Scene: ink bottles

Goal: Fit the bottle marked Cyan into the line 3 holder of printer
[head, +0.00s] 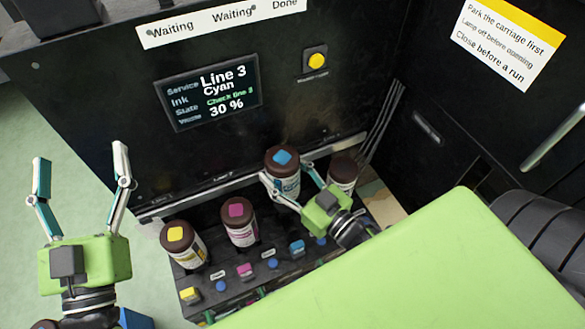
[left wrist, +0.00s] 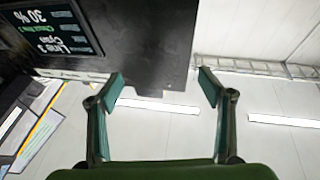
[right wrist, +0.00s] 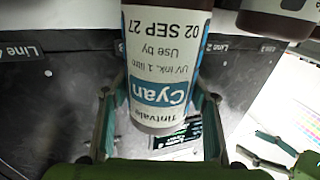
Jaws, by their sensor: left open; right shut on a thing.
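The bottle marked Cyan (right wrist: 160,85) has a white label and, in the head view, a brown cap with a cyan mark (head: 283,160). My right gripper (head: 288,188) is shut on it, one finger on each side. The bottle looks upright above the third place of the printer's holder row (head: 250,262); the fingers partly hide its lower part, and I cannot tell whether its base touches the holder. The printer screen (head: 208,92) reads Line 3, Cyan, Check line 3, 30 %. My left gripper (head: 80,175) is open and empty, left of the printer.
A yellow-marked bottle (head: 185,247) and a magenta-marked bottle (head: 241,225) stand to the left in the row. Another brown-capped bottle (head: 343,170) stands close on the right. Small coloured blocks line the row's front. A green surface (head: 430,265) fills the lower right.

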